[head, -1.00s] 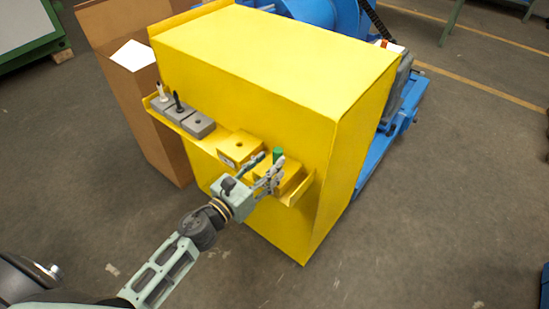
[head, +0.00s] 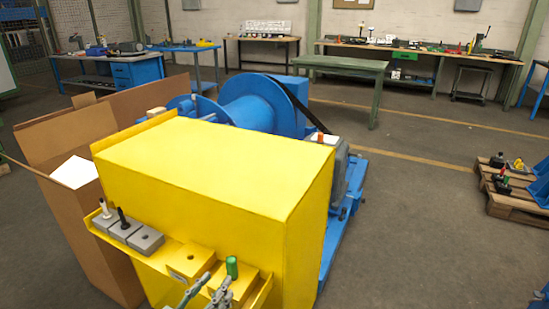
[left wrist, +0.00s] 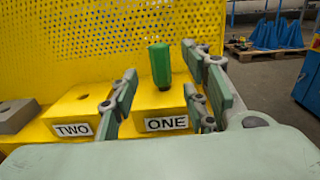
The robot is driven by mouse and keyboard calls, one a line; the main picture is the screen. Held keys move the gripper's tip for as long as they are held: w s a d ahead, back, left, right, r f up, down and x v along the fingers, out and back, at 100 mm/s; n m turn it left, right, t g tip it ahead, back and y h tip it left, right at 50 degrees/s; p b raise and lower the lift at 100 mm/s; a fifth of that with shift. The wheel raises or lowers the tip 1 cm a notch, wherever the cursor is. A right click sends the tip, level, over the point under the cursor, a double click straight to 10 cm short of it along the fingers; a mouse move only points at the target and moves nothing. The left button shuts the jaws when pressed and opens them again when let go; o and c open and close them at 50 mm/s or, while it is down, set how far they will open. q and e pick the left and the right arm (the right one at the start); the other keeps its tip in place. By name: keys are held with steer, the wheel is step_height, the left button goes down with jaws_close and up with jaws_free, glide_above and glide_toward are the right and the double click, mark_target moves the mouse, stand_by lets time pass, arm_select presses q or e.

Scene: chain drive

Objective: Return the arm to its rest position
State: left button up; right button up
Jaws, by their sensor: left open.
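My left gripper (head: 207,292) is at the bottom edge of the head view, in front of the yellow shelf on the yellow cabinet (head: 220,165). In the left wrist view its fingers (left wrist: 165,95) are apart, with nothing held between them. A green peg (left wrist: 160,65) stands upright in the yellow block labelled ONE (left wrist: 160,105), beyond and between the fingers. The peg also shows in the head view (head: 232,267). The block labelled TWO (left wrist: 80,108) is beside it with an empty hole. My right gripper is in neither view.
Grey blocks (head: 146,240) sit on the shelf's left part, with a white and a black peg standing in two of them. A cardboard box (head: 105,225) is left of the cabinet. A blue drum machine (head: 255,105) is behind it. Floor on the right is clear up to a pallet (head: 505,200).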

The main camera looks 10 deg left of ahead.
arm_select(q)
step_height(320, 180, up, 6)
steer(key=f+p, duration=0.1)
steer(key=p, duration=0.4)
steer(key=s+a+f+n+g+y, duration=0.25)
steer(key=a+n+y, duration=0.2)
steer(key=n, duration=0.75)
steer(key=s+a+f+n+g+y, duration=0.1)
steer(key=s+a+n+g+y, duration=0.25)
steer(key=n, duration=0.85)
steer(key=s+d+f+n+g+h, duration=0.1)
steer(key=s+d+f+n+g, duration=0.25)
steer(key=s+n, duration=0.45)
steer(key=s+d+f+n+g+h, duration=0.1)
steer(key=s+d+f+n+g, duration=0.4)
steer(key=s, duration=0.6)
step_height(320, 180, down, 25)
steer(key=s+a, duration=0.1)
steer(key=s, duration=0.1)
steer(key=s+a+f+g, duration=0.1)
steer(key=s+a+f, duration=0.2)
steer(key=s+f, duration=1.2)
steer(key=shift+s+n+b, duration=0.3)
steer(key=shift+s, duration=0.25)
